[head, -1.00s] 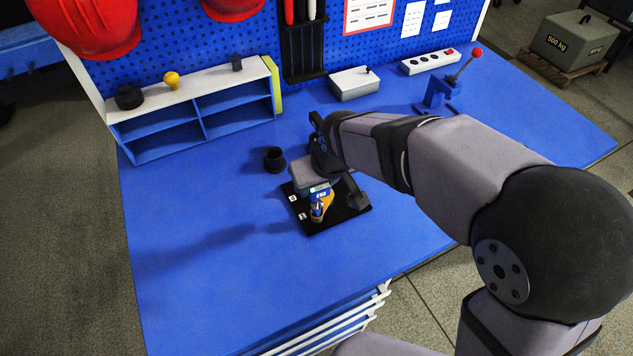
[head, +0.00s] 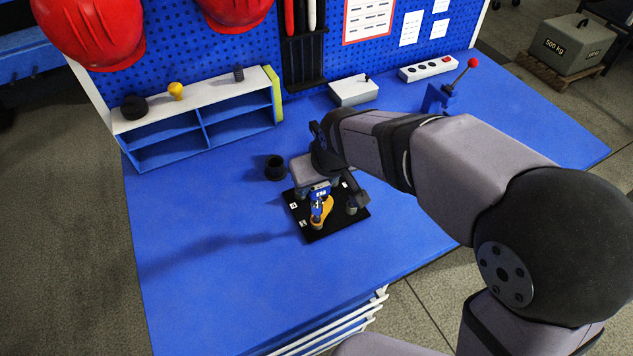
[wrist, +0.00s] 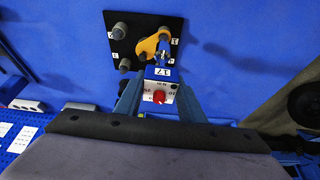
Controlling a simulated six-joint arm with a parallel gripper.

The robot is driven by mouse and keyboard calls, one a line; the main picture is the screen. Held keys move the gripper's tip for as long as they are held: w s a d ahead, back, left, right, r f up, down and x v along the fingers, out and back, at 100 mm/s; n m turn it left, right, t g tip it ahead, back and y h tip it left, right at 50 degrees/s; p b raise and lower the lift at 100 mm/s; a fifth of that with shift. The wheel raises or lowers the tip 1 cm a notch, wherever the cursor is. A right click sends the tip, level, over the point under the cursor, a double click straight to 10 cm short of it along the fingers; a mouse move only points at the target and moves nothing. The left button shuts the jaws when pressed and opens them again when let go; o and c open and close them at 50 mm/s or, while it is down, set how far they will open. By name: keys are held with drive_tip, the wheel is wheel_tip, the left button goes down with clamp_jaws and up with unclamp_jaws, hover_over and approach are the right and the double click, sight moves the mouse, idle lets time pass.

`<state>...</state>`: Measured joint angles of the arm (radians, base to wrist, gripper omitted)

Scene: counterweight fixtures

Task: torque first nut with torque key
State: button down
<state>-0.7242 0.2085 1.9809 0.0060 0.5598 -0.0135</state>
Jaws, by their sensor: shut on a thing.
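The torque key (wrist: 162,73) is a blue tool marked 17, with a white face and a red knob; its far end is over the black plate (wrist: 175,22). My gripper (wrist: 160,90) is shut on it, one finger on each side. In the head view the blue key (head: 321,194) reaches down from my gripper (head: 320,184) to the black plate (head: 335,226). A yellow-orange piece (wrist: 149,44) lies on the plate beside the key's end, and also shows in the head view (head: 328,208). Grey posts (wrist: 121,30) stand at the plate's corners. The nut under the key's end cannot be made out.
A black cup (head: 275,168) stands left of the plate. A blue and white shelf (head: 205,120) with small items is behind, a white box (head: 353,91) and a blue lever stand (head: 437,98) farther back. The blue tabletop in front and left is clear.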

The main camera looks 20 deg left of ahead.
drive_tip(key=shift+r, duration=0.25)
drive_tip(key=shift+r+p, duration=1.35)
drive_tip(key=shift+r, duration=0.1)
